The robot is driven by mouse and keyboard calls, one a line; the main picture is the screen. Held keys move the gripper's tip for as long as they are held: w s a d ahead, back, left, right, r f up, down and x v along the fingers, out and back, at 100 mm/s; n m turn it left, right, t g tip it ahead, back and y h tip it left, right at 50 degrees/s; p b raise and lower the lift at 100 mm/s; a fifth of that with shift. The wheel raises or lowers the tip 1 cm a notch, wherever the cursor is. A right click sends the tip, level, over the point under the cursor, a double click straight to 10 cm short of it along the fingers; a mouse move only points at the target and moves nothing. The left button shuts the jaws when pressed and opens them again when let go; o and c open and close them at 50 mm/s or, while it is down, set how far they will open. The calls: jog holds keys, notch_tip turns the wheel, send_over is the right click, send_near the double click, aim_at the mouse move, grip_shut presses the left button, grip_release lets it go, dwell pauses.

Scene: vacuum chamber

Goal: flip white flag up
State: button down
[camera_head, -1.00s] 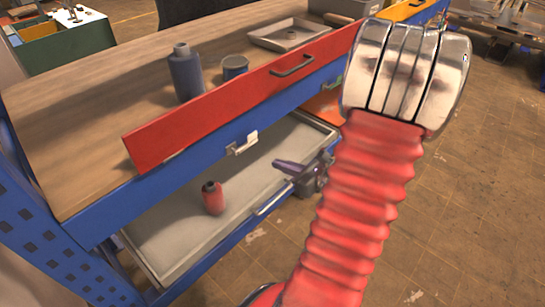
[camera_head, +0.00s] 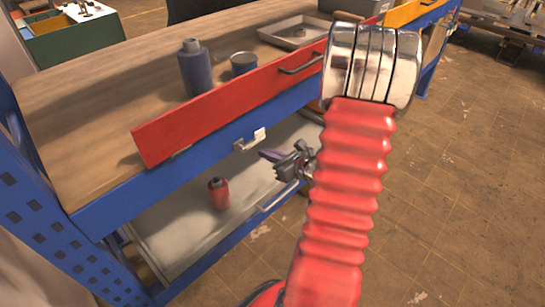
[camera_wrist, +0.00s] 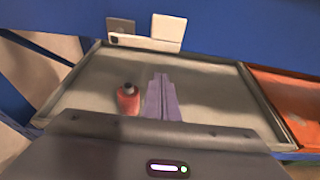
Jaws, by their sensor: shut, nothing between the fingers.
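The white flag (camera_head: 260,134) is a small pale flap on the blue front rail of the workbench, below the red drawer front. In the wrist view the white flag (camera_wrist: 168,28) is at the top, at the right end of a pale bar, with a grey plate (camera_wrist: 120,26) at the bar's left end. My gripper (camera_head: 263,153) has purple fingers, shut and empty, just below and right of the flag, apart from it in the picture. In the wrist view my gripper (camera_wrist: 160,76) points toward the rail over the tray. The exact gap is unclear.
A red bottle (camera_head: 218,193) stands in the open grey tray (camera_head: 175,225) below the rail, left of my fingers. The red drawer front (camera_head: 210,114) juts above the flag. A dark bottle (camera_head: 195,70) and a can (camera_head: 243,64) stand on top. Floor to the right is clear.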

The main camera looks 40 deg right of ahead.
jog(key=shift+r, duration=1.7)
jog(key=shift+s+r, duration=0.1)
jog(key=shift+r, duration=0.1)
